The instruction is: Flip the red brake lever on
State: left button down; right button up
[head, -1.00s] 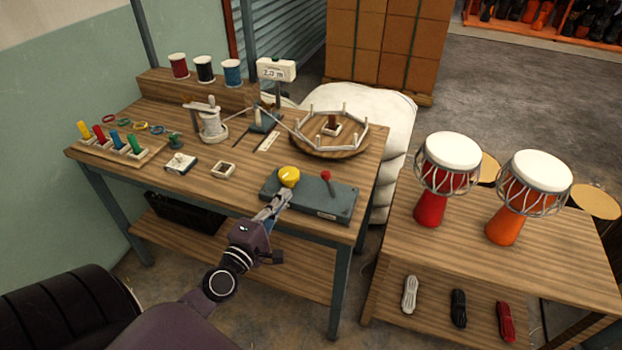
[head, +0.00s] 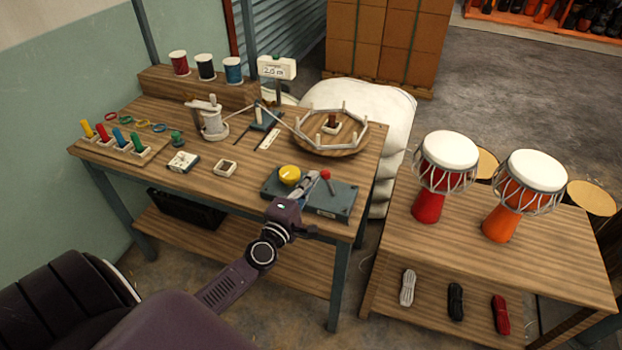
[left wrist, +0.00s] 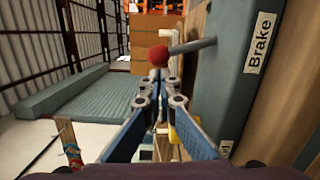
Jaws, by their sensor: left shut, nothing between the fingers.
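The red brake lever (head: 326,175) has a round red knob on a thin grey stem. It stands on the right part of a blue-grey control box (head: 345,199) at the table's front edge. In the left wrist view its knob (left wrist: 157,55) is just beyond my fingertips, and the stem runs right toward the box face labelled "Brake" (left wrist: 260,42). My left gripper (head: 314,177) is shut and empty, its tips close to the left side of the knob. I cannot tell whether they touch it. My right gripper is out of view.
A yellow knob (head: 290,175) sits on the box, left of the lever. A round wooden wheel with pegs (head: 330,148) lies behind it. Small parts and thread spools (head: 206,67) stand farther left and back. Drums (head: 445,160) stand on the right table, across a gap.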

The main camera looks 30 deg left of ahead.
pick_arm(q)
jog(key=shift+d+r+m+p, duration=0.25)
jog(key=shift+m+p, duration=0.15)
jog(key=shift+p, duration=0.3)
jog(key=shift+w+d+r+m+p, duration=0.15)
jog(key=shift+d+r+m+p, duration=0.3)
jog(key=shift+p, duration=0.5)
jog(key=d+m+p, duration=0.1)
jog(key=p, duration=0.1)
jog(key=m+p, duration=0.2)
jog(key=shift+w+d+r+g, duration=0.2)
jog(key=shift+d+r+g, duration=0.1)
jog(key=shift+d+r, duration=0.1)
jog(key=shift+w+d+m+p, duration=0.2)
jog(key=shift+d+m+p, duration=0.5)
jog(key=shift+m+p, duration=0.25)
jog(key=shift+w+d+f+p, duration=0.1)
jog(key=shift+d+p, duration=0.2)
jog(key=shift+d, duration=0.15)
